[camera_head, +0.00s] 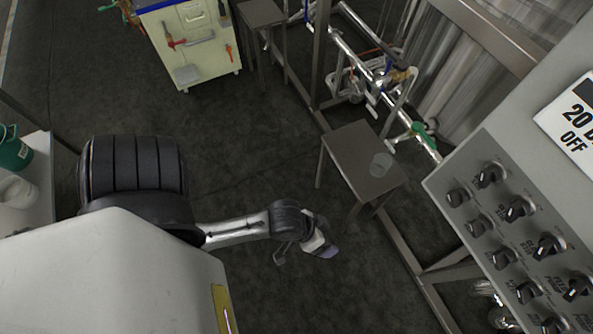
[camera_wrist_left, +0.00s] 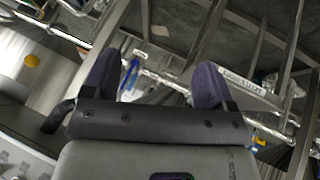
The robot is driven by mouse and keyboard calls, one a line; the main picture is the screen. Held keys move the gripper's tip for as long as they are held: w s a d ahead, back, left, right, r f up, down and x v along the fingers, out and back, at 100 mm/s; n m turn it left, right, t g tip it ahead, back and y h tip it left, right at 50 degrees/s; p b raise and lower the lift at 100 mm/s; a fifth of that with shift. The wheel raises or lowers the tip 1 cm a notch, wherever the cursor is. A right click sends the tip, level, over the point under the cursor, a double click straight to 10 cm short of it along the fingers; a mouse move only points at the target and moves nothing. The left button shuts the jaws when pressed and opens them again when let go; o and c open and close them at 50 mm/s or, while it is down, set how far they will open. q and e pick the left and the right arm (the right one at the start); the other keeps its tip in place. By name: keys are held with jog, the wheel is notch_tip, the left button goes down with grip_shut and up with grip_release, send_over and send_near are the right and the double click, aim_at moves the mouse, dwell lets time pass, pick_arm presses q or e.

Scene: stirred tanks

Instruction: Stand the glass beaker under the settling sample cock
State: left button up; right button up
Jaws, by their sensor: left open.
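A clear glass beaker (camera_head: 382,163) stands upright near the right side of a small grey stand (camera_head: 347,151). A green-handled cock (camera_head: 424,133) on a pipe is just right of the stand and beaker. I cannot tell from this angle whether the beaker is directly below its outlet, or read a name on it. My left gripper (camera_head: 304,253) is open and empty, in front of and left of the stand, apart from the beaker. In the left wrist view its two purple fingers (camera_wrist_left: 157,80) are spread with nothing between them. My right gripper is not seen.
A control panel (camera_head: 520,230) with several black knobs fills the right. A metal frame (camera_head: 400,240) runs beside the stand. A cream tool cabinet (camera_head: 190,45) and another stand (camera_head: 262,14) are at the back. A white table (camera_head: 38,205) is at left. Dark floor lies open between.

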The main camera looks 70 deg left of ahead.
pick_arm(q)
jog(key=s+a+r+m+g+y, duration=0.1)
jog(key=s+a+m+g+y, duration=0.1)
jog(key=s, duration=0.4)
jog(key=shift+s+a+r+m+g+y, duration=0.45)
jog(key=shift+a+m, duration=0.35)
jog(key=shift+a, duration=0.3)
jog(key=shift+w+f, duration=0.1)
jog(key=shift+w, duration=0.05)
